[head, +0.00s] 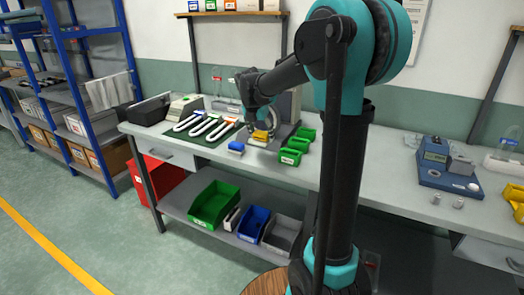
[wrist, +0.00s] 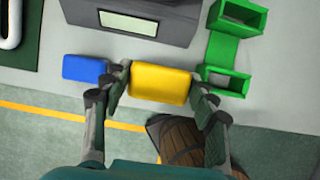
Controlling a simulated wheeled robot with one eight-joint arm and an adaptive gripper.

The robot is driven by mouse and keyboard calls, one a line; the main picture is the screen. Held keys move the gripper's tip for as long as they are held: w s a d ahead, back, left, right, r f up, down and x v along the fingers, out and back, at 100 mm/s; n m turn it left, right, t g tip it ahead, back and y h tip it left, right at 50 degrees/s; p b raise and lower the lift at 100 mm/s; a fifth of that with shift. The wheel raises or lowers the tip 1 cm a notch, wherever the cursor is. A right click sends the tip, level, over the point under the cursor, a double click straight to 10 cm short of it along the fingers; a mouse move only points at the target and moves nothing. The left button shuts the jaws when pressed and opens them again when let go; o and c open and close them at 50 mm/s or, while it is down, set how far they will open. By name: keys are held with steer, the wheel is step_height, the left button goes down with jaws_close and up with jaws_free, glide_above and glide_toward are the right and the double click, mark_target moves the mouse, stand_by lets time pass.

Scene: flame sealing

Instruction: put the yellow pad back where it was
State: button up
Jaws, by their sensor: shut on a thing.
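The yellow pad (wrist: 160,83) is a rounded block between the two fingers of my gripper (wrist: 161,88) in the wrist view. The gripper is shut on it, one finger at each short side. In the head view the yellow pad (head: 261,135) shows under my gripper (head: 258,128), over the bench near the grey device. Whether the pad touches the bench top I cannot tell. A blue pad (wrist: 86,68) lies on the bench just left of my gripper; it also shows in the head view (head: 236,147).
Green bins (head: 290,156) stand right of the pad. A grey device with a pale panel (wrist: 128,22) is behind it. White U-shaped tubes (head: 205,127) lie on a dark green mat to the left. The bench front edge is close. Bench space farther right (head: 370,160) is clear.

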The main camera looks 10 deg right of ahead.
steer(key=shift+f, duration=3.6)
steer(key=o, duration=1)
steer(key=shift+f, duration=0.1)
steer(key=v, duration=1.2)
steer(key=s+d+f+m+y, duration=0.1)
steer(key=s+d+f+m, duration=0.1)
steer(key=s+f+m, duration=0.4)
steer(key=s+d+f+m, duration=0.2)
steer(key=s+f+m, duration=0.5)
steer(key=s+m, duration=0.5)
steer(key=s+d+f+m+y, duration=0.1)
steer(key=s+d+f+m, duration=0.1)
steer(key=s+f+m, duration=0.5)
steer(key=shift+s+d+m+t+y, duration=0.15)
steer(key=shift+s+m, duration=0.3)
steer(key=shift+m, duration=0.5)
steer(key=shift+s+d+m+t+y, duration=0.2)
steer(key=shift+s+m, duration=0.25)
steer(key=shift+m, duration=0.5)
